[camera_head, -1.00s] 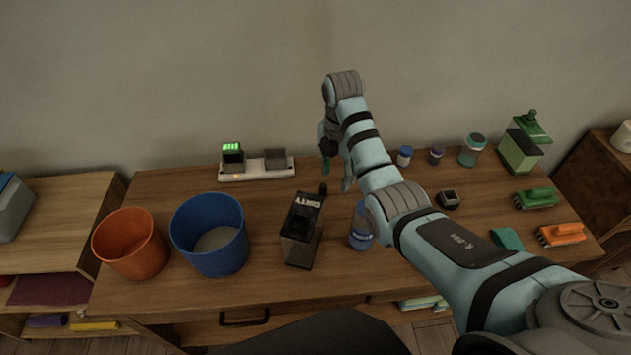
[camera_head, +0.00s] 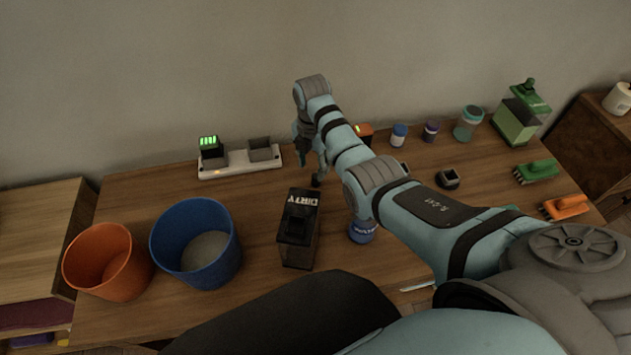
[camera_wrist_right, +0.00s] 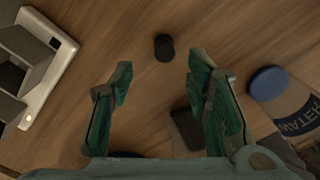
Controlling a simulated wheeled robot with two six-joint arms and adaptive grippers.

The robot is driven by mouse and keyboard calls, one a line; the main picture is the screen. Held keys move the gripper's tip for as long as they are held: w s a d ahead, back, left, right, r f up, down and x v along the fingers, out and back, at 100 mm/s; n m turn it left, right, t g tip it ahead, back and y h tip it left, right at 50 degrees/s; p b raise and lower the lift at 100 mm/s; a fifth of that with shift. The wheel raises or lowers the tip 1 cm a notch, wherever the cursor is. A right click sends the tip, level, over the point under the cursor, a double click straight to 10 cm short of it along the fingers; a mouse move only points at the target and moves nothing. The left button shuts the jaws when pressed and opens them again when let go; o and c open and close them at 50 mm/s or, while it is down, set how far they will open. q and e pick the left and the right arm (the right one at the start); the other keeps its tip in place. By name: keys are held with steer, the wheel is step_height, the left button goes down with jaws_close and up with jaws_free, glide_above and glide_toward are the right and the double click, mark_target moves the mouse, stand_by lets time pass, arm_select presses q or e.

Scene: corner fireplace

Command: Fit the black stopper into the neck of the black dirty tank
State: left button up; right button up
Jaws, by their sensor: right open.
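The black dirty tank (camera_head: 297,242), a dark box lettered DIRTY, stands upright on the table in the head view. Its neck opening is hard to make out. The black stopper (camera_head: 316,181) is a small dark piece on the table behind the tank, partly by my right gripper. In the right wrist view the stopper (camera_wrist_right: 164,47) stands on the wood beyond the fingertips, touching neither. My right gripper (camera_wrist_right: 158,78) is open and empty, pointing down at the table; in the head view its fingers (camera_head: 311,158) are partly hidden by its own arm. My left gripper is out of view.
A blue bucket (camera_head: 224,263) and an orange bucket (camera_head: 135,281) stand left of the tank. A blue-capped bottle (camera_head: 361,232) is close on its right, partly behind my arm. A white charger base (camera_head: 237,164) lies behind. Jars and brushes occupy the right side.

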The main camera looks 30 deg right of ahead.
mark_target(315, 175)
steer(key=f, duration=0.1)
steer(key=f+b, duration=0.1)
steer(key=f, duration=0.2)
steer(key=shift+d+f, duration=0.3)
steer(key=shift+d, duration=0.05)
steer(key=shift+s+r, duration=0.1)
steer(key=shift+r, duration=0.05)
steer(key=c, duration=0.9)
steer(key=shift+r, duration=0.1)
steer(key=shift+c, duration=0.2)
